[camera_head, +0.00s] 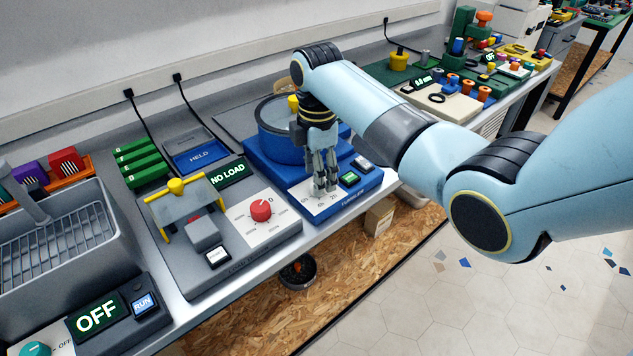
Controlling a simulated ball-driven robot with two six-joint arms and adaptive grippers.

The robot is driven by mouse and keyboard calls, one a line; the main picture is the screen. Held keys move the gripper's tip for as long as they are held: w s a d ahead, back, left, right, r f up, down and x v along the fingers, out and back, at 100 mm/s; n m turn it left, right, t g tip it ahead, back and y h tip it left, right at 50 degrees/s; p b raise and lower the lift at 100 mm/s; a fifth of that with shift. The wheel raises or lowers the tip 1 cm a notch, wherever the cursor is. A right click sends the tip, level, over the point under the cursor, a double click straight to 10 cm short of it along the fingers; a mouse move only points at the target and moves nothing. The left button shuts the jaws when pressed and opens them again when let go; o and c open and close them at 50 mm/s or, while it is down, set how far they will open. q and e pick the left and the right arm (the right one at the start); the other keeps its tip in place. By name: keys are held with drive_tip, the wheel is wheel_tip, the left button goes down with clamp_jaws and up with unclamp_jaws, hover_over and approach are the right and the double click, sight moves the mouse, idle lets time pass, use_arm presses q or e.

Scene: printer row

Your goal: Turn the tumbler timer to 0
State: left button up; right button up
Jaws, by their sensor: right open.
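The tumbler is the blue machine (268,163) at the middle of the bench, with a round drum (280,143) at its back. Its white timer panel (318,209) is at the front, with small printed numbers partly in view. My right gripper (325,188) points down over this panel, fingers open. Its fingers hide the timer's knob, so I cannot see the knob's setting or whether the fingers touch it. My left gripper is not in view.
Left of the tumbler, a grey machine carries a red knob (260,210) and a NO LOAD display (228,174). A green display (349,178) and a button (363,163) sit right of the timer panel. A grey sink-like basin (60,240) stands at left.

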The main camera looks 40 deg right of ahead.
wheel_tip(320, 180, down, 2)
drive_tip(key=shift+f, duration=0.35)
drive_tip(key=c, duration=1.1)
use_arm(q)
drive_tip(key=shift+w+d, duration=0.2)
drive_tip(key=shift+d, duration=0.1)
